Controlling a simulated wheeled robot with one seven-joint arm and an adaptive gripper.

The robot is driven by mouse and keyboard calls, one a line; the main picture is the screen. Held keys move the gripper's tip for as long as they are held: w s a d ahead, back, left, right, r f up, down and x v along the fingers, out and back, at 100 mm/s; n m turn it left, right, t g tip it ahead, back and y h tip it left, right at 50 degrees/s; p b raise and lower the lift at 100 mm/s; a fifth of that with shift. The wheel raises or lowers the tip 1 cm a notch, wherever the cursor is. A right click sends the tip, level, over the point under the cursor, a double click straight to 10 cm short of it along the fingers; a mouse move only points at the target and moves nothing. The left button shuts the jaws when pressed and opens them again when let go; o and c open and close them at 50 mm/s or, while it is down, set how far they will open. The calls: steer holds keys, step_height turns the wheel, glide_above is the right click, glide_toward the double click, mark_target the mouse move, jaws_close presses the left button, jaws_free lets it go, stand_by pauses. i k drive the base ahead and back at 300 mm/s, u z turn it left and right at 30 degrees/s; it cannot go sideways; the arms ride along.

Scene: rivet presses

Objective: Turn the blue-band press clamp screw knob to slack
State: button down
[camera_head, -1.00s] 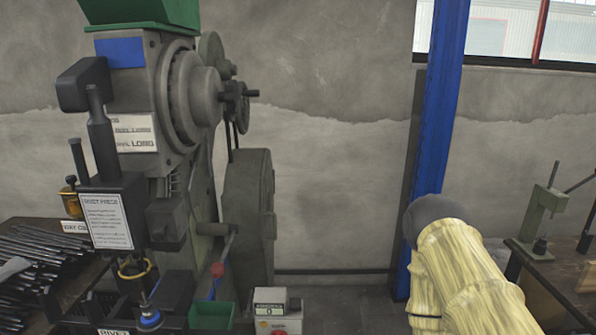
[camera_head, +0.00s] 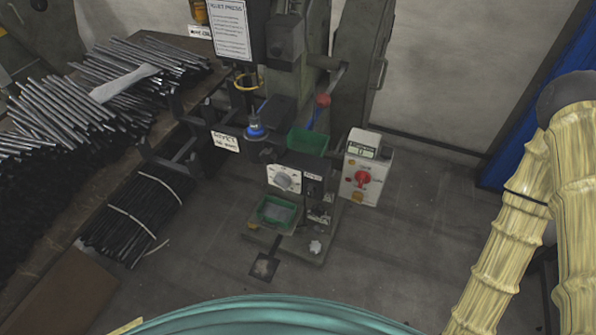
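The press (camera_head: 285,45) stands at the top centre, its upper part cut off by the frame. A blue knob-like piece (camera_head: 257,128) sits at its front, below a yellow ring. A red ball (camera_head: 323,100) tops a lever at the right. I cannot tell which part is the clamp screw knob. My arm in a yellow sleeve (camera_head: 520,215) shows at the right; my gripper is not in view.
A grey control box (camera_head: 366,165) with a red knob stands right of the press. A green bin (camera_head: 307,142) and a green tray (camera_head: 277,212) are at the front. Several rods (camera_head: 70,105) lie on the left bench. Floor (camera_head: 400,240) is clear at front right.

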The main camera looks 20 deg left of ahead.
mark_target(268, 156)
steer(key=z, duration=1.7)
steer(key=k, duration=1.25)
steer(key=u, duration=1.7)
